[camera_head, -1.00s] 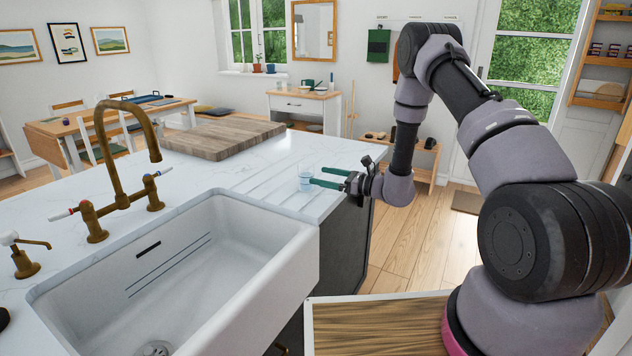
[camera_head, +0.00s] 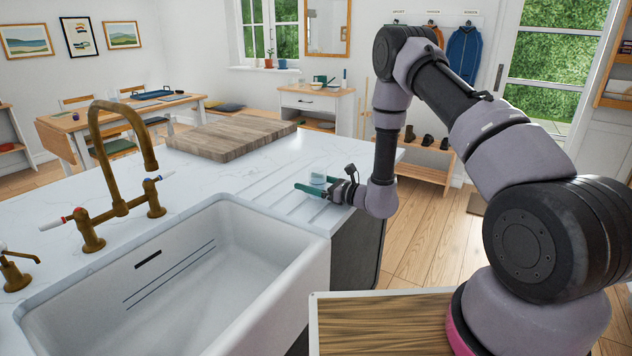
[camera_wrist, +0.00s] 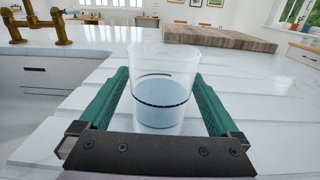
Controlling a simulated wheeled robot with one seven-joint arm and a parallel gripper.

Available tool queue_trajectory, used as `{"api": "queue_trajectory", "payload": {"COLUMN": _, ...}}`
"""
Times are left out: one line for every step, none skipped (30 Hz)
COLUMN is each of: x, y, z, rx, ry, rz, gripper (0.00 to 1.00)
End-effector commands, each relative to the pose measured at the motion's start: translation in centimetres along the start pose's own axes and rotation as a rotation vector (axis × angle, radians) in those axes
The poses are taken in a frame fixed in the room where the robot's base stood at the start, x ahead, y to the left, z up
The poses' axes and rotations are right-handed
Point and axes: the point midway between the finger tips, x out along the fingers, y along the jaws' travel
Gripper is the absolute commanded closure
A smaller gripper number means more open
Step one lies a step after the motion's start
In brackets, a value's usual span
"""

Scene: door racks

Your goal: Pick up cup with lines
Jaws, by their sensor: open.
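The cup with lines (camera_wrist: 160,95) is a clear cup with dark rings around it, standing upright on the grooved white counter. In the wrist view it sits between the two green fingers of my gripper (camera_wrist: 160,100), with one finger on each side. My gripper is open, and I cannot tell whether a finger touches the cup. In the head view the cup (camera_head: 318,179) is small, near the counter's right edge, and my gripper (camera_head: 309,184) reaches it from the right. The cup's lower part is partly hidden behind the gripper's front bar in the wrist view.
A white sink (camera_head: 210,270) with a brass faucet (camera_head: 120,165) lies left of the gripper. A thick wooden board (camera_head: 230,139) lies farther back on the counter. The counter between board and cup is clear. The counter's edge drops off just right of the gripper.

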Motion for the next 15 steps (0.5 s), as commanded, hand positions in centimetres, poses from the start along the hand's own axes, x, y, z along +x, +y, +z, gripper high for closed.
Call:
{"api": "queue_trajectory", "payload": {"x": 0.11, "y": 0.21, "z": 0.0, "rx": 0.0, "ry": 0.0, "rz": -0.001, "gripper": 0.02}}
{"api": "queue_trajectory", "payload": {"x": 0.13, "y": 0.25, "z": -0.01, "rx": 0.0, "ry": 0.0, "rz": -0.002, "gripper": 0.02}}
{"api": "queue_trajectory", "payload": {"x": 0.14, "y": 0.27, "z": 0.0, "rx": 0.0, "ry": 0.0, "rz": -0.003, "gripper": 0.02}}
{"api": "queue_trajectory", "payload": {"x": 0.14, "y": 0.27, "z": -0.01, "rx": 0.0, "ry": 0.0, "rz": -0.003, "gripper": 0.02}}
{"api": "queue_trajectory", "payload": {"x": 0.14, "y": 0.27, "z": 0.0, "rx": 0.0, "ry": 0.0, "rz": -0.003, "gripper": 0.02}}
{"api": "queue_trajectory", "payload": {"x": 0.14, "y": 0.26, "z": 0.0, "rx": 0.0, "ry": 0.0, "rz": -0.003, "gripper": 0.02}}
{"api": "queue_trajectory", "payload": {"x": 0.14, "y": 0.26, "z": 0.0, "rx": 0.0, "ry": 0.0, "rz": -0.003, "gripper": 0.02}}
{"api": "queue_trajectory", "payload": {"x": 0.15, "y": 0.26, "z": 0.0, "rx": 0.0, "ry": 0.0, "rz": -0.003, "gripper": 0.02}}
{"api": "queue_trajectory", "payload": {"x": 0.15, "y": 0.26, "z": 0.01, "rx": 0.0, "ry": 0.0, "rz": -0.003, "gripper": 0.1}}
{"api": "queue_trajectory", "payload": {"x": 0.15, "y": 0.26, "z": 0.01, "rx": 0.0, "ry": 0.0, "rz": -0.003, "gripper": 0.21}}
{"api": "queue_trajectory", "payload": {"x": 0.15, "y": 0.26, "z": 0.01, "rx": 0.0, "ry": 0.0, "rz": -0.002, "gripper": 0.33}}
{"api": "queue_trajectory", "payload": {"x": 0.15, "y": 0.26, "z": 0.01, "rx": 0.0, "ry": 0.0, "rz": -0.002, "gripper": 0.48}}
{"api": "queue_trajectory", "payload": {"x": 0.15, "y": 0.26, "z": 0.01, "rx": 0.0, "ry": 0.0, "rz": -0.002, "gripper": 0.6}}
{"api": "queue_trajectory", "payload": {"x": 0.15, "y": 0.26, "z": 0.01, "rx": 0.0, "ry": 0.0, "rz": -0.002, "gripper": 0.71}}
{"api": "queue_trajectory", "payload": {"x": 0.15, "y": 0.26, "z": 0.01, "rx": 0.0, "ry": 0.0, "rz": -0.002, "gripper": 0.86}}
